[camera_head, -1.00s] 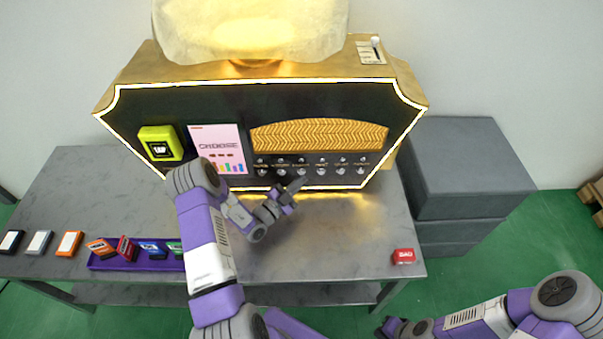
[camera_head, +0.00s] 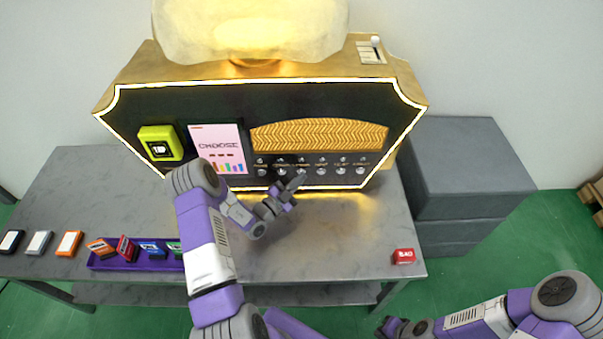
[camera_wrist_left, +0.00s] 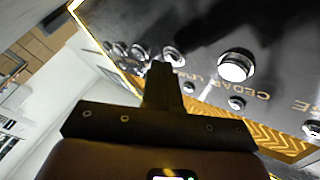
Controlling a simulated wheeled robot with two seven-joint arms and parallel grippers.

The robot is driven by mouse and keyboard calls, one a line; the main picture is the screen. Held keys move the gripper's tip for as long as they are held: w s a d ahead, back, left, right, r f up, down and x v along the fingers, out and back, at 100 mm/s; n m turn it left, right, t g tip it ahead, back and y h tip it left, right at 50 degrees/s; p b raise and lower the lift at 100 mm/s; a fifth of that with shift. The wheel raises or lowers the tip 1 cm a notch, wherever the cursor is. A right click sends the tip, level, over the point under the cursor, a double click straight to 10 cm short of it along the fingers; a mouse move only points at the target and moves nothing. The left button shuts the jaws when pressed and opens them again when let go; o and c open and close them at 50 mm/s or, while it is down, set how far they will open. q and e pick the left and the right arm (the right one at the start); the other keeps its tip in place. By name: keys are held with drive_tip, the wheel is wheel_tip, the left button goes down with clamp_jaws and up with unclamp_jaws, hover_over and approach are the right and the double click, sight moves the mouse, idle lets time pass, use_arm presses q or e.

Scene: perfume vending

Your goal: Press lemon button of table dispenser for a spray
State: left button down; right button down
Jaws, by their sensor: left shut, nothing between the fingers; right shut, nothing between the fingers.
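The table dispenser (camera_head: 220,110) is a dark panel with a glowing edge and a row of round metal buttons along its lower front. My left gripper (camera_head: 297,180) is shut and empty, with its tip at the third button from the left and partly hiding it. In the left wrist view the fingertips (camera_wrist_left: 161,70) are close to a metal button (camera_wrist_left: 174,56); I cannot tell if they touch. The neighbouring button (camera_wrist_left: 236,66) is labelled CEDAR. The lemon label is not clearly readable. My right gripper (camera_head: 392,327) is shut and empty at the bottom, away from the dispenser.
A pink CHOOSE screen (camera_head: 218,150) and a yellow-green block (camera_head: 160,144) are left of the buttons. A purple tray (camera_head: 105,264) holds several coloured boxes at the table's left. The table's middle front is clear.

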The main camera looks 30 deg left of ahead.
use_arm(q)
drive_tip(key=shift+w+a, duration=0.1)
drive_tip(key=shift+w, duration=0.05)
idle(0.4)
drive_tip(key=shift+s+d+p, duration=0.45)
drive_tip(key=shift+s+p, duration=0.05)
drive_tip(key=shift+s, duration=0.25)
drive_tip(key=s+d, duration=0.1)
drive_tip(key=s+p, duration=0.1)
drive_tip(key=s, duration=0.1)
drive_tip(key=s+d+p, duration=0.1)
drive_tip(key=shift+s+d, duration=0.15)
drive_tip(key=shift+d, duration=0.15)
idle(0.7)
